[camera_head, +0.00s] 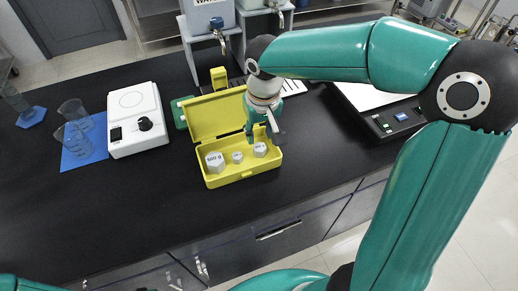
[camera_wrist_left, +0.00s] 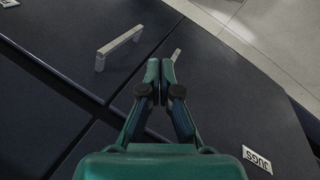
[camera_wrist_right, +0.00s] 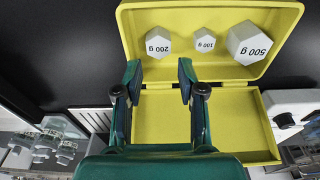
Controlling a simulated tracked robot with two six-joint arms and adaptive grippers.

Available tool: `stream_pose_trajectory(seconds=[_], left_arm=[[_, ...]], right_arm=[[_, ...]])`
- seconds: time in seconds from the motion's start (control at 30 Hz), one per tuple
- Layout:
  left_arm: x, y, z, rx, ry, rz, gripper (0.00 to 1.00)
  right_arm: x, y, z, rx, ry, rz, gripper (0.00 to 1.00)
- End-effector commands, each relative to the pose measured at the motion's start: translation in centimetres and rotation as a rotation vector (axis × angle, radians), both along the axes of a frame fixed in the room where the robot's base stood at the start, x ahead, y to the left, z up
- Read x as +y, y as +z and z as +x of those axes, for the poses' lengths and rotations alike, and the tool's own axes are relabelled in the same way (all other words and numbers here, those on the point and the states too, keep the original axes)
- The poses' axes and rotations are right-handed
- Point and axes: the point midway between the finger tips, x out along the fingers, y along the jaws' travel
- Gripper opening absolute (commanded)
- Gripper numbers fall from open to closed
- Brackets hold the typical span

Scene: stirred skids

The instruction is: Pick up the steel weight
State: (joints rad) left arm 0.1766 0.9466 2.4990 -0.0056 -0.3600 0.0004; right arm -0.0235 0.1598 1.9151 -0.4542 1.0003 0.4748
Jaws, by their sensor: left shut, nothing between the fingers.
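Pale grey hexagonal weights stand in an open yellow case (camera_head: 212,182): a large 500 g weight (camera_head: 215,162) at the left, a small 100 g weight (camera_head: 237,157) in the middle, and a 200 g weight (camera_head: 260,149) at the right. The right wrist view shows the 200 g (camera_wrist_right: 157,43), 100 g (camera_wrist_right: 204,42) and 500 g (camera_wrist_right: 248,43) weights upside down. My right gripper (camera_wrist_right: 158,70) is open and empty above the case, its fingertips near the 200 g weight. My left gripper (camera_wrist_left: 160,68) is shut and empty, by the cabinet fronts.
A white hotplate stirrer (camera_head: 135,118) stands left of the case, with beakers on a blue mat (camera_head: 92,150) beyond it. A balance (camera_head: 385,120) sits to the right. A drawer handle (camera_wrist_left: 120,42) sticks out near my left gripper. The black bench front is clear.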

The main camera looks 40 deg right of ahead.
Motion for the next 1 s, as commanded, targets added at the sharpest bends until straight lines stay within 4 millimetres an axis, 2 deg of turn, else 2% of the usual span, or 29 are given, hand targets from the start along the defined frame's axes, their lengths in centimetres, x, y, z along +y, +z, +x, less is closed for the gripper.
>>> stream_pose_trajectory(seconds=[0.17,0.5,0.77,0.8,0.87,1.0], left_arm=[[0.0,0.2,0.0,0.000,0.000,0.000,0.00],[0.0,0.9,0.0,0.000,0.000,0.000,0.00],[0.0,0.9,0.0,0.000,0.000,0.000,0.00],[0.0,0.9,0.0,0.000,0.000,0.000,0.00],[0.0,0.9,0.0,0.000,0.000,0.000,0.00],[0.0,0.9,0.0,0.000,0.000,0.000,0.00]], right_arm=[[0.0,-0.9,0.1,0.001,0.001,-0.001,0.40],[-0.2,-5.2,0.3,0.002,0.002,0.000,0.40],[-0.2,-5.6,0.4,-0.001,0.003,0.000,0.40],[-0.2,-5.6,0.4,-0.001,0.003,0.000,0.38],[-0.2,-5.6,0.4,-0.001,0.003,0.000,0.28],[-0.2,-5.6,0.4,-0.001,0.003,0.000,0.05]])
